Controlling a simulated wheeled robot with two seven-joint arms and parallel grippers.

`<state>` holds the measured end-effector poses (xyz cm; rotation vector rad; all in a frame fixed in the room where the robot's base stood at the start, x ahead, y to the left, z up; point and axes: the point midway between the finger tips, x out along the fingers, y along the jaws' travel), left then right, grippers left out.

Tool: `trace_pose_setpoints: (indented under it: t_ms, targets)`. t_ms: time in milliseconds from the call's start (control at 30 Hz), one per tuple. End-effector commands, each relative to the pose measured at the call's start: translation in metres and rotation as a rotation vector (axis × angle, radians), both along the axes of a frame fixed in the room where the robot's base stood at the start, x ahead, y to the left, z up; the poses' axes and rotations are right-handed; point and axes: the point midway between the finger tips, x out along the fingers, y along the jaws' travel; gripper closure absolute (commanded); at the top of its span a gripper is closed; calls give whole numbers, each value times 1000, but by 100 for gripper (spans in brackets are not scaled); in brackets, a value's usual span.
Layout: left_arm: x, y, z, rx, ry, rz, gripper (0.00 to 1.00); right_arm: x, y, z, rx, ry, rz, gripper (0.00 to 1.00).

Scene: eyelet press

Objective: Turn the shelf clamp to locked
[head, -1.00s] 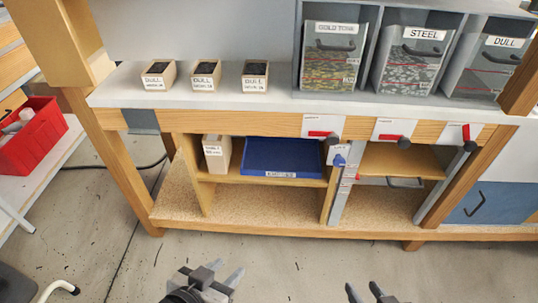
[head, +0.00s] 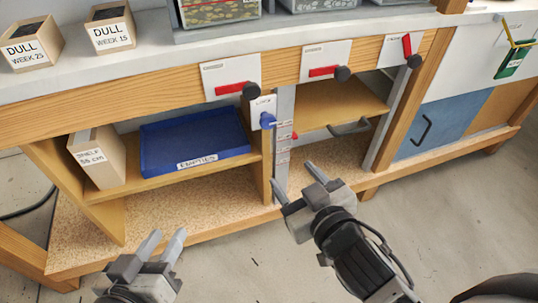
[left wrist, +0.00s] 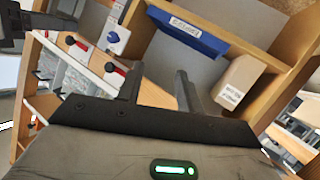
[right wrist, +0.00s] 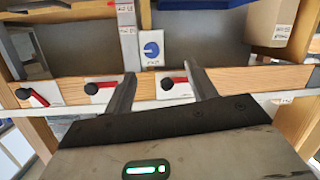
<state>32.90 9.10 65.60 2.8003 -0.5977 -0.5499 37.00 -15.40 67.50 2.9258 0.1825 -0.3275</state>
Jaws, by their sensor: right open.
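The shelf clamp is a blue knob (head: 267,119) on a white plate at the top of a grey upright, right of the blue tray. Its pointer direction is hard to read in the head view. The knob also shows in the right wrist view (right wrist: 151,49), above the space between the fingers, and in the left wrist view (left wrist: 114,38). My right gripper (head: 298,182) is open and empty, below and slightly right of the knob, apart from it. My left gripper (head: 160,246) is open and empty, low in front of the bench's left part.
A blue tray (head: 195,144) labelled EMPTIES and a beige box (head: 99,156) sit on the left shelf. Red handles with black knobs (head: 251,90) line the bench's front edge above the clamp. A grey handle (head: 349,127) shows right of the upright. The floor in front is free.

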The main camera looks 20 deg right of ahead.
Motion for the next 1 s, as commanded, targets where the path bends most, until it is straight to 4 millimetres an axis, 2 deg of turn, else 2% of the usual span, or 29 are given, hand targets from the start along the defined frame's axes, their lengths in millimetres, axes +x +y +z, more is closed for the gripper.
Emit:
trace_pose_setpoints:
  t_ms: [33, 100, 367, 533, 667, 1000]
  targets:
    - [0, -4, -27, -27, -21, -12, 64, 4, -1, -23, -14, -51, -9, 43]
    - [0, -9, -32, -59, -41, -26, 64, 8, -3, -23, -32, -110, -25, 43]
    - [-2, -19, -36, -125, -77, -56, 64, 13, -7, -15, -61, -231, -57, 43]
    - [-2, -20, -32, -126, -79, -58, 64, 25, -7, -10, -64, -243, -59, 43]
    - [-2, -19, -33, -122, -78, -57, 64, 45, -7, -9, -66, -244, -58, 43]
    - [-2, -20, -34, -146, -81, -58, 64, 115, -4, -11, -66, -241, -59, 43]
